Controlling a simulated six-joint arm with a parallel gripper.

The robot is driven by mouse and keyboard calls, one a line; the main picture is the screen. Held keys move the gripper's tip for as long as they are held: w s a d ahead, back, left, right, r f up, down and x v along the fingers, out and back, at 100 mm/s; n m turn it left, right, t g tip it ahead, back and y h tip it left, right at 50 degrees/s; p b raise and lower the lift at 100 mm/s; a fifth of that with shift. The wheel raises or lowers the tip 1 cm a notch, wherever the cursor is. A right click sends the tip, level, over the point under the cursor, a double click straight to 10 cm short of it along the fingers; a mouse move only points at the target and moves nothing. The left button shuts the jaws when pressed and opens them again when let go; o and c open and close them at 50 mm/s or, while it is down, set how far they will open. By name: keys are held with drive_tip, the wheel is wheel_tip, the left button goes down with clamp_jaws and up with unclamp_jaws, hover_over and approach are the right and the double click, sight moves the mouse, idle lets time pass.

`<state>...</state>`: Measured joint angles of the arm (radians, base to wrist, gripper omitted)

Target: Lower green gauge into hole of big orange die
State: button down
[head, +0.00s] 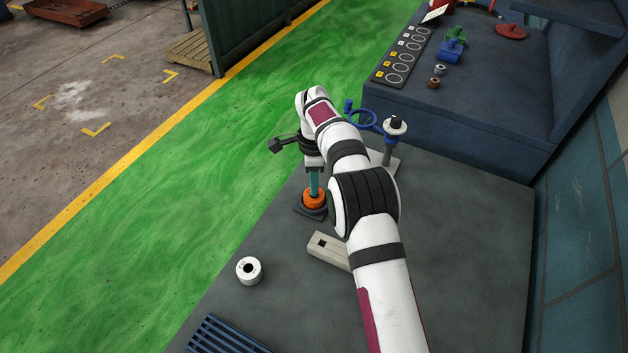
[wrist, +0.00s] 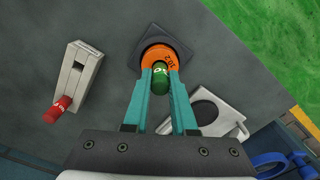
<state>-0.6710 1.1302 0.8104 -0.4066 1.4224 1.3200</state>
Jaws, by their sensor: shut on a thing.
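The big orange die (head: 313,199) sits on a dark square base (head: 311,213) on the bench. In the wrist view the orange die (wrist: 168,54) shows dark markings, and the gripper partly covers it. My gripper (head: 314,190) points down over the die. Its teal fingers are shut on the green gauge (wrist: 160,79), whose rounded top shows between them in the wrist view (wrist: 160,72). The gauge lines up with the near part of the die in that view. Its lower end and the die's hole are hidden, so I cannot tell whether it is inside.
A pale block (head: 328,248) stands near the die; in the wrist view a red piece (wrist: 58,108) is at its end. A white ring (head: 249,270) lies at the front left. A blue handwheel (head: 360,115) stands behind my arm. Blue slats (head: 225,338) lie at the front.

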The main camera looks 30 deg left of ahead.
drive_tip(key=shift+f, duration=0.45)
idle(1.6)
drive_tip(key=c, duration=0.6)
unclamp_jaws()
drive_tip(key=shift+c, duration=0.2)
wheel_tip(320, 180, up, 16)
drive_tip(key=shift+f, duration=0.1)
